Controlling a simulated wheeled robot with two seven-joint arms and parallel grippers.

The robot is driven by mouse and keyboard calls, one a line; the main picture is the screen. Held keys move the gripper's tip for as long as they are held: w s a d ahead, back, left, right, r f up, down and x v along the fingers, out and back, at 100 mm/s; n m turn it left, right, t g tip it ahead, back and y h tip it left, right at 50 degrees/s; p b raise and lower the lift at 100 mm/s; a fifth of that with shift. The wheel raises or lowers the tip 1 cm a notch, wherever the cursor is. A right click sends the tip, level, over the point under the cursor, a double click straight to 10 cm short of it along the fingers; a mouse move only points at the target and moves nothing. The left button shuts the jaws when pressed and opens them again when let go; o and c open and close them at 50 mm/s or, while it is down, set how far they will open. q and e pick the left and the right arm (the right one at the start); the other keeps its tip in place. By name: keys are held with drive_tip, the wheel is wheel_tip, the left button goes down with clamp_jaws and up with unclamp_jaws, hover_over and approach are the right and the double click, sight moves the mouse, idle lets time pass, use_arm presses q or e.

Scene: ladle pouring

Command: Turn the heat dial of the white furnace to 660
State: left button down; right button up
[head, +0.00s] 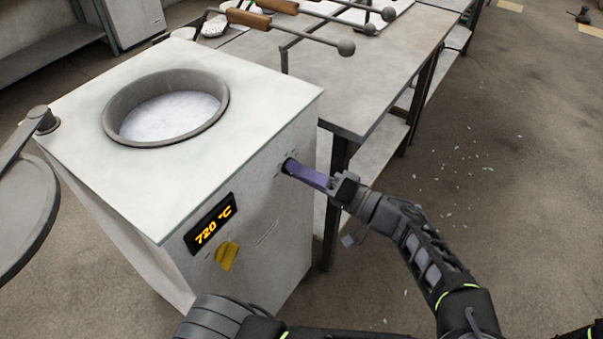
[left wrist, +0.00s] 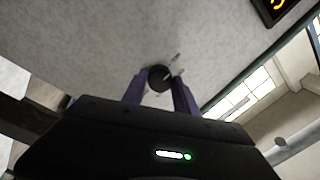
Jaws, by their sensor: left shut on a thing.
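The white furnace (head: 190,185) stands at the left of the head view with its round opening on top. Its display (head: 210,224) glows orange and reads 720 °C. A small black round dial (left wrist: 160,78) with pale tick marks around it sits on the furnace's side panel in the left wrist view. My left gripper (head: 302,171) has purple fingers that reach to this panel. They are shut on the dial, one finger on each side of it; in the head view the fingers mostly hide it. My right gripper is not in view.
The furnace's round lid (head: 25,215) is swung out at the left. A metal table (head: 375,85) beside the furnace carries wooden-handled tools (head: 290,28). The floor at the right is open.

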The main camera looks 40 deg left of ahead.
use_arm(q)
drive_tip(key=shift+f+n, duration=0.1)
drive_tip(key=shift+n, duration=0.5)
drive_tip(key=c, duration=0.9)
unclamp_jaws()
drive_tip(key=shift+c, duration=0.2)
drive_tip(key=shift+d, duration=0.1)
drive_tip(key=d, duration=0.7)
drive_tip(key=shift+w+d, duration=0.3)
drive_tip(key=shift+f, duration=0.1)
